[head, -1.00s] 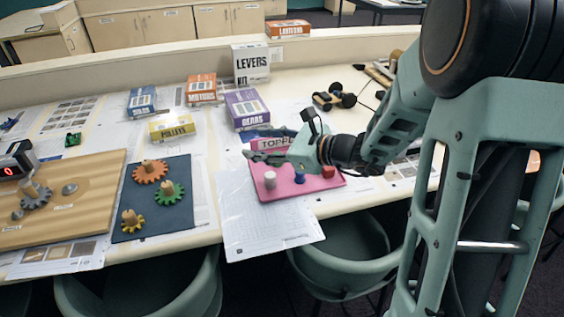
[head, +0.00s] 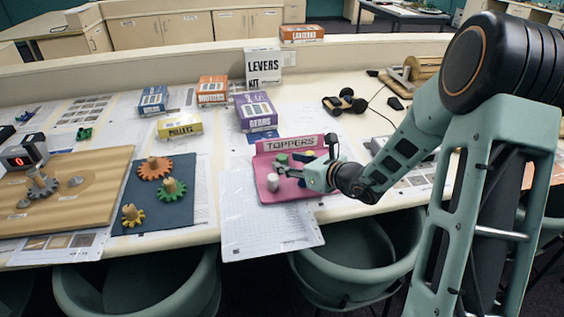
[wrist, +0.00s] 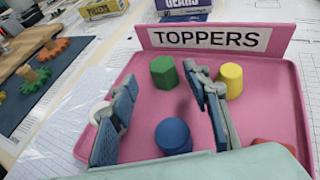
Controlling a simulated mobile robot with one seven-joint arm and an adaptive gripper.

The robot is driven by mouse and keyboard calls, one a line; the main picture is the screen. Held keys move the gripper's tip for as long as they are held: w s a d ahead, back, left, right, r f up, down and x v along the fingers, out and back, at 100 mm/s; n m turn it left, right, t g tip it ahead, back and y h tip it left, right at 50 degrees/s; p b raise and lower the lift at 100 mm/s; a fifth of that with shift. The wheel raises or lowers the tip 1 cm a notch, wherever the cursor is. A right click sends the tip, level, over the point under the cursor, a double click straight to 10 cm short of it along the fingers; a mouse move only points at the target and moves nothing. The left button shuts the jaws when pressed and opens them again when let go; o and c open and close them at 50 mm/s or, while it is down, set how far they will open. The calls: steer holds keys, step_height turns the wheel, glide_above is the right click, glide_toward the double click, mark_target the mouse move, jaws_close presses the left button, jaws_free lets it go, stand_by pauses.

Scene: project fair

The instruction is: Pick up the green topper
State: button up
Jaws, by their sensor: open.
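The green topper (wrist: 164,72) is a small upright green piece on the pink TOPPERS tray (wrist: 283,90). In the wrist view it stands just beyond and between the spread fingers of my gripper (wrist: 160,112), touching neither as far as I can see. My gripper is open and empty, low over the tray. A blue topper (wrist: 173,136) sits between the fingers, nearer the wrist. In the head view the green topper (head: 282,158) shows at the tray's back left, and my gripper (head: 285,172) covers part of the tray.
A yellow topper (wrist: 231,80) stands close beside the right finger. A white topper (head: 273,182) is partly behind the left finger. A red topper (wrist: 268,141) shows at the lower right. The tray's upright sign (head: 290,144) stands behind. The gears box (head: 257,112) is farther back.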

mark_target(286, 160)
steer(key=x, duration=0.4)
steer(key=shift+w, duration=0.35)
steer(key=c, duration=1)
